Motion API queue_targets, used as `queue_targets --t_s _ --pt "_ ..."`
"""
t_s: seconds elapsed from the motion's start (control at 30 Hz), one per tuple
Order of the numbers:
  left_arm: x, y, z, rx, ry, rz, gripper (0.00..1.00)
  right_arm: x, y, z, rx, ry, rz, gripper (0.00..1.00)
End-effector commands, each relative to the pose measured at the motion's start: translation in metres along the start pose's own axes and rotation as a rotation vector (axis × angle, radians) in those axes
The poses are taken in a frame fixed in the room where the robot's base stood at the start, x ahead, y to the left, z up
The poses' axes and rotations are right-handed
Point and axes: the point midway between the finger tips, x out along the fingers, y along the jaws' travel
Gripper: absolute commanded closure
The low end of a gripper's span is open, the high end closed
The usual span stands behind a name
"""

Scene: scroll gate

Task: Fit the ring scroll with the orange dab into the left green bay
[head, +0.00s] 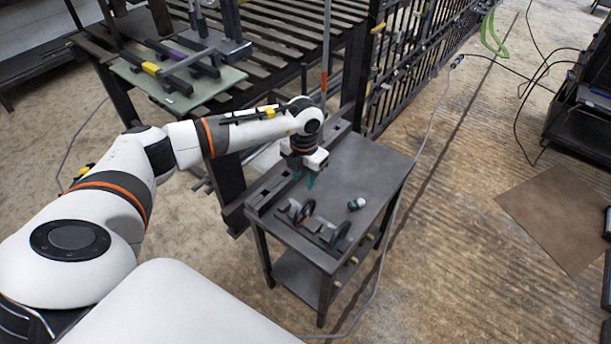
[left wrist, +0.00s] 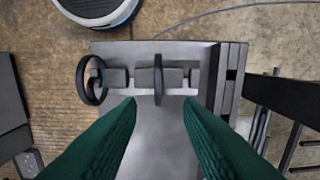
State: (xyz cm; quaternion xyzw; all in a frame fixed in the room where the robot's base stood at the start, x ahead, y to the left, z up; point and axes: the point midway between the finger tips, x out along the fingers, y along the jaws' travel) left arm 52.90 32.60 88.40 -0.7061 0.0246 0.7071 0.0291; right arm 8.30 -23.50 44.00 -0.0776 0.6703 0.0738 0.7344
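Two ring scrolls with dark rings sit in a grey cradle (head: 324,229) on a small dark table: one ring (head: 307,211) at left, the other (head: 342,232) at right. In the left wrist view the same rings appear at the middle (left wrist: 158,80) and left (left wrist: 92,80). I cannot make out for certain which carries the orange dab. My left gripper (head: 311,180) points down above the table, just behind the cradle. Its green fingers are wide apart with nothing between them (left wrist: 160,103). I cannot identify the left green bay. My right gripper is out of view.
A small white and dark cylinder (head: 356,204) lies on the table (head: 372,165) right of the cradle. A slotted rail (head: 268,190) runs along the table's left side. A barred black gate (head: 405,65) stands behind. A green board (head: 225,77) with dark bars is at upper left.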

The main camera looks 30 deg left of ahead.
Motion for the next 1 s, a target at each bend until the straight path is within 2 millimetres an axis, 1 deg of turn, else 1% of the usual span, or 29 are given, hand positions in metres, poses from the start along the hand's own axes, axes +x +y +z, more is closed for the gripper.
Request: queue_targets --t_s 0.03,0.27,0.8,1.0 --pt "0.006 0.001 0.000 0.001 0.000 0.001 0.67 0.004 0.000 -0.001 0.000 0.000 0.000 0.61" --pt "0.029 0.002 0.000 0.002 0.000 0.004 0.67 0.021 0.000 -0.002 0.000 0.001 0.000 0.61" --pt "0.095 0.003 0.000 0.002 0.000 0.006 0.67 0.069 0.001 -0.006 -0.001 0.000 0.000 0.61" --pt "0.111 0.003 0.000 0.002 0.001 0.006 0.67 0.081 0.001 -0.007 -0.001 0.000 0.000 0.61"
